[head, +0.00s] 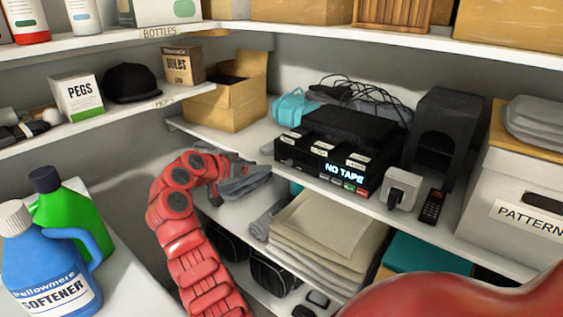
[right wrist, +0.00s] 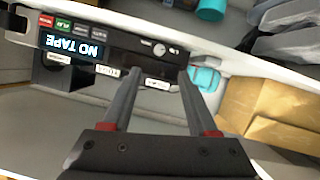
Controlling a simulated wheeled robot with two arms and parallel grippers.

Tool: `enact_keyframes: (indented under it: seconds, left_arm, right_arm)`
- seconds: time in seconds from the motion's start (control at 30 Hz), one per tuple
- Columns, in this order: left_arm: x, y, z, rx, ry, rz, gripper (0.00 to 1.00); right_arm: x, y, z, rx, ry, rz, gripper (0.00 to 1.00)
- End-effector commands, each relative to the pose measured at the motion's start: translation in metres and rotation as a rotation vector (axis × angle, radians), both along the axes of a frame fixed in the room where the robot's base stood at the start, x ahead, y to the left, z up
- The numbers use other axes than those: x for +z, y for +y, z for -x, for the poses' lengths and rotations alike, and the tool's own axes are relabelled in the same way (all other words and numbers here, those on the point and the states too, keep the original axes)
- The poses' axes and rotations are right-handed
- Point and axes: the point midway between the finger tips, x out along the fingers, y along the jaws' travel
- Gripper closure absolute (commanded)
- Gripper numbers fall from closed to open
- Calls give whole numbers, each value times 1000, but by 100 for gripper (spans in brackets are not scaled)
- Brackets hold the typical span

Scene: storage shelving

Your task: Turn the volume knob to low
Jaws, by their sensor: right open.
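The black media device (head: 318,165) stands on the middle shelf, with a lit "NO TAPE" display and white labels on top. It appears upside down in the right wrist view (right wrist: 125,48). There a pale round knob (right wrist: 160,48) sits on its front face, between small marks. In the head view the knob is too small to make out surely. My right gripper (head: 248,174) is in front of the shelf, left of the device. In the right wrist view its fingers (right wrist: 153,74) are apart and empty, pointing at the knob end without visibly holding anything. My left gripper is not in view.
A cardboard box (head: 226,105) and a teal item (head: 292,106) sit left of the device. A grey adapter (head: 402,188), a remote (head: 432,207) and a black box-like unit (head: 446,135) stand right. Folded towels (head: 325,235) lie below. Detergent bottles (head: 50,262) are at left.

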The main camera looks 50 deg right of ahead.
Motion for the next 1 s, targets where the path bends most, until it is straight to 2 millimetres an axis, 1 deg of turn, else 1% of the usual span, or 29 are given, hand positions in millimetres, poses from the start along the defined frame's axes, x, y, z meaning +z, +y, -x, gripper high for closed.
enact_keyframes:
  seconds: [0.03,0.1,0.3,0.4,0.5,0.63,0.97,1.0]
  left_arm:
    - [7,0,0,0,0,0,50]
    - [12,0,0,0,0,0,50]
    - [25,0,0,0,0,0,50]
    - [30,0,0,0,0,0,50]
    - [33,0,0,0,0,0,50]
    - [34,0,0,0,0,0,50]
    - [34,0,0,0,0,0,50]
    - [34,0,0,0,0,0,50]
  right_arm:
    - [-2,-12,2,-6,6,-1,41]
    - [-7,-28,1,-3,3,-1,41]
    - [-25,-71,0,-5,4,-3,41]
    - [-33,-88,-1,-2,2,-3,41]
    - [-38,-99,-1,-4,3,-3,41]
    - [-41,-107,-2,-1,-2,-1,41]
    - [-44,-110,-2,-1,-1,-1,41]
    - [-44,-110,-2,-1,-1,-1,48]
